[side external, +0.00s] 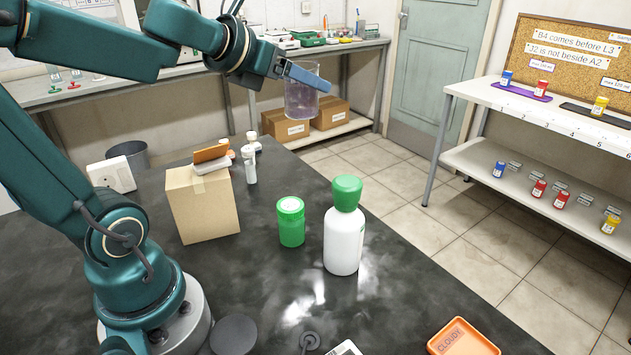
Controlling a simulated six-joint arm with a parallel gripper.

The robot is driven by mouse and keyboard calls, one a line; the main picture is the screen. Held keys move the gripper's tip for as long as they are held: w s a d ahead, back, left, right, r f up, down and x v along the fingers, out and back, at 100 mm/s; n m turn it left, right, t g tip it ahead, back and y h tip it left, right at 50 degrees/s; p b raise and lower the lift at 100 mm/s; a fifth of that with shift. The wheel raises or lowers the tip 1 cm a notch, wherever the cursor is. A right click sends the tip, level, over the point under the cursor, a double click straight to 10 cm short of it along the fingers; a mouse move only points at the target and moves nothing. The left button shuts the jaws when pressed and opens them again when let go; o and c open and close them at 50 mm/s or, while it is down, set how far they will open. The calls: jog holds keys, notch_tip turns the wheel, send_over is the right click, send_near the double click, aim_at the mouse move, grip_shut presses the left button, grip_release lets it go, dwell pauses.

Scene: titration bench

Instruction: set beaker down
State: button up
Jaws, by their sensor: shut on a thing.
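A clear glass beaker (301,104) with a faint purplish tint is high in the air, beyond the far edge of the dark bench in this view. My gripper (305,76) is shut on it near its upper part and holds it roughly upright. Nothing shows directly touching the beaker from below. The contents are too small to tell clearly.
The dark bench top (390,290) holds a white bottle with green cap (343,240), a green jar (291,222), a cardboard box (203,207), small white bottles (250,165) and an orange tray (463,340). Free bench lies right of the white bottle.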

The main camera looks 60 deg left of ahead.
jog(key=shift+w+a+f+n+y, duration=0.25)
jog(key=shift+w+a+n+y, duration=0.25)
jog(key=shift+a+n+y, duration=0.25)
jog(key=shift+a+g, duration=0.1)
jog(key=shift+g, duration=0.2)
jog(key=w+d+f+n+g+y, duration=0.2)
jog(key=w+d+f+n+y, duration=0.2)
jog(key=w+d+f, duration=0.35)
jog(key=s+d+f+m+t+h, duration=0.1)
jog(key=s+d+f+m+h, duration=0.2)
jog(key=d, duration=0.7)
jog(key=s+d+f+m+t+h, duration=0.15)
jog(key=d+f, duration=0.25)
jog(key=d, duration=0.6)
jog(key=shift+s+a+f, duration=0.1)
jog(key=shift+s+f, duration=0.05)
jog(key=shift+f, duration=1)
jog(key=shift+s+a+f, duration=0.1)
jog(key=shift+s+f, duration=0.05)
jog(key=shift+f, duration=1)
jog(key=shift+s+a+f, duration=0.1)
jog(key=shift+s+f, duration=0.05)
jog(key=shift+f, duration=1)
jog(key=shift+f, duration=0.55)
